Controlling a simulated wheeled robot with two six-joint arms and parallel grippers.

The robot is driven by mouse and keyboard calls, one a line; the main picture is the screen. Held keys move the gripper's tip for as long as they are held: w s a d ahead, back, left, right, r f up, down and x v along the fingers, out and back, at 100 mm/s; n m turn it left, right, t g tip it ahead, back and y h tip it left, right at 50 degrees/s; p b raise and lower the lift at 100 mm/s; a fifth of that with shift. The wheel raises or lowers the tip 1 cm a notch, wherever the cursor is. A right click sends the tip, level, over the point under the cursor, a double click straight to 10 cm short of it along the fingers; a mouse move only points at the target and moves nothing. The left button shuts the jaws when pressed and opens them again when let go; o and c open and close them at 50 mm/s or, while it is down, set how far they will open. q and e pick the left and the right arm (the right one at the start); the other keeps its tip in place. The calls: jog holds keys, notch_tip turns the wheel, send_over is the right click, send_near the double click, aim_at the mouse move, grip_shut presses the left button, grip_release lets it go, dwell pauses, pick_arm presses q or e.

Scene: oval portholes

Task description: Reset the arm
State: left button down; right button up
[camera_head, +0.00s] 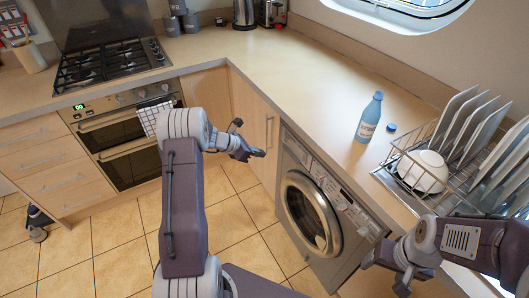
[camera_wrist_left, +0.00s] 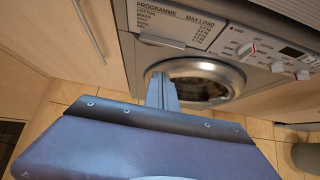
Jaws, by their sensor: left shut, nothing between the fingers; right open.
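My left arm rises in the middle of the head view, and its gripper (camera_head: 246,148) hangs over the floor in front of the wooden cabinet, left of the washing machine (camera_head: 318,205). In the left wrist view the fingers of this gripper (camera_wrist_left: 161,92) are together and empty, with the washing machine's round door (camera_wrist_left: 205,82) behind them. My right gripper (camera_head: 402,284) is low at the right of the head view, by the counter's front edge below the dish rack. It is open, and nothing shows between its fingers.
A blue bottle (camera_head: 369,118) stands on the counter (camera_head: 290,85), with a blue cap (camera_head: 391,128) beside it. The dish rack (camera_head: 410,170) holds several plates and a white bowl (camera_head: 422,171). An oven with a hob (camera_head: 105,65) is at the left. Tiled floor is open below.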

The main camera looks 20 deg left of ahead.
pick_arm(q)
jog(key=shift+w+f, duration=0.1)
jog(key=w+d+r+m+p, duration=0.2)
jog(key=d+r+m+p, duration=0.1)
jog(key=d+r, duration=0.55)
jog(key=s+d+r+m+g+p, duration=0.3)
jog(key=s+d+r+m, duration=0.5)
jog(key=s, duration=0.3)
jog(key=s+f+m+g+y+p, duration=0.1)
jog(key=s+m+g+y+p, duration=0.15)
jog(key=s+m, duration=0.95)
jog(key=s+a+f+m+y+b, duration=0.1)
jog(key=s+a+f+m+y, duration=0.2)
jog(key=s+a+f+m, duration=0.1)
jog(key=s+a+m+g, duration=0.1)
jog(key=s+a, duration=0.1)
jog(key=s, duration=0.1)
jog(key=shift+s, duration=0.4)
